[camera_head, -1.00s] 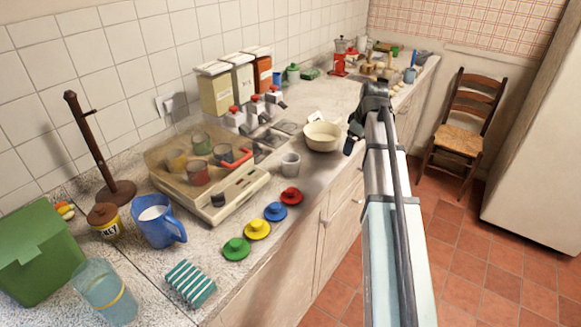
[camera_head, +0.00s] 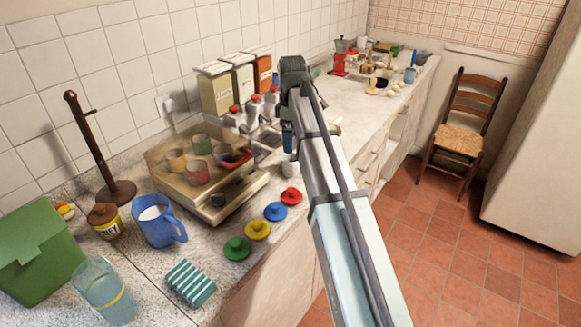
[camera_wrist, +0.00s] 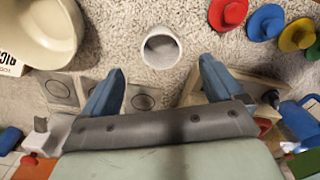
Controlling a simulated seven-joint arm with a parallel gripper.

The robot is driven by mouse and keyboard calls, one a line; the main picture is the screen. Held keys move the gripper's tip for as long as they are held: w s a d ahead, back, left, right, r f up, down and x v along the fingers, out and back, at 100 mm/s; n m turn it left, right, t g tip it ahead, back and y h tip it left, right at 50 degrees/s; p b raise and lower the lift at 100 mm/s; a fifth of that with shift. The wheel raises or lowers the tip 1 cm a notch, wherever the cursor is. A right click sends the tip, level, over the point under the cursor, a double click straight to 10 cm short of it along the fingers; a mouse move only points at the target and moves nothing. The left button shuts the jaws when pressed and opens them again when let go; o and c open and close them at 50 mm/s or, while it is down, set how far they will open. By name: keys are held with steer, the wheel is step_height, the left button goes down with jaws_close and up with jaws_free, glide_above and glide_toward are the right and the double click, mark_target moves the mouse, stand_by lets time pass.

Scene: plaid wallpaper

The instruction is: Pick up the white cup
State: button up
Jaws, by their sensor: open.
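The white cup (camera_head: 290,168) stands on the speckled counter, partly hidden by my gripper in the head view. In the wrist view I look down into the empty cup (camera_wrist: 160,50), which is upright at the top middle. My gripper (camera_head: 289,143) is above the counter by the cup. Its two blue fingers (camera_wrist: 163,70) are spread wide in the wrist view, with the cup just ahead of the gap between them. Nothing is between the fingers.
A cream bowl (camera_wrist: 35,40) is left of the cup in the wrist view. Red (camera_head: 291,196), blue (camera_head: 275,211), yellow (camera_head: 257,230) and green (camera_head: 236,248) lids line the counter's front edge.

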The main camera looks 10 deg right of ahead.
mark_target(290, 165)
step_height(290, 165, down, 5)
steer(key=shift+f, duration=0.1)
steer(key=shift+a+f, duration=0.2)
steer(key=shift+f, duration=2.4)
steer(key=shift+c, duration=0.2)
steer(key=c, duration=1)
steer(key=shift+c, duration=0.4)
